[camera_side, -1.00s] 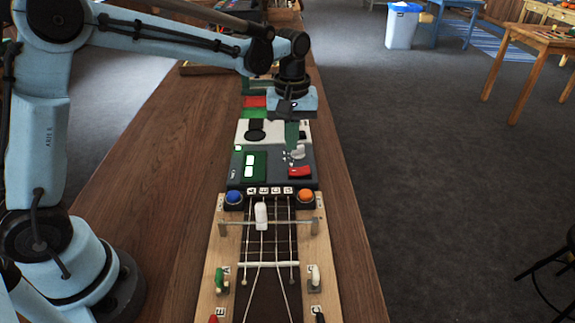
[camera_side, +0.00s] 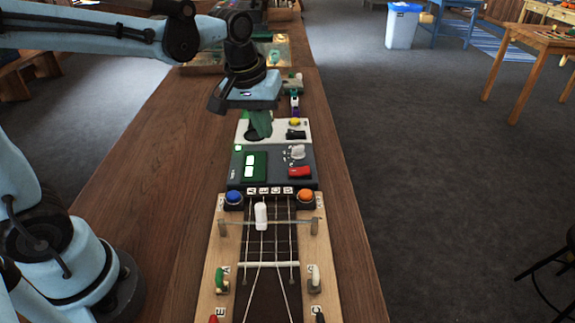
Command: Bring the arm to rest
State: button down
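My gripper (camera_side: 260,123) hangs from the pale blue wrist over the white panel (camera_side: 276,131) on the wooden bench. Its green fingers overlap in this view, so the gap between them does not show. I see no object held in them. Whether the fingertips touch the panel or hover above it, I cannot tell. My arm reaches in from the upper left.
A grey unit (camera_side: 266,174) with a green display and red switch lies in front of the panel. Nearer is a stringed board (camera_side: 231,262) with a blue button (camera_side: 233,196) and an orange button (camera_side: 305,195). The bench's left side (camera_side: 150,190) is clear.

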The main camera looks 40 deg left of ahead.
jog(key=s+a+f+m+t, duration=0.1)
jog(key=s+m+t, duration=0.3)
jog(key=s, duration=0.5)
jog(key=shift+s+a+f+m, duration=0.15)
jog(key=shift+a+f+m, duration=0.15)
jog(key=shift+m, duration=0.4)
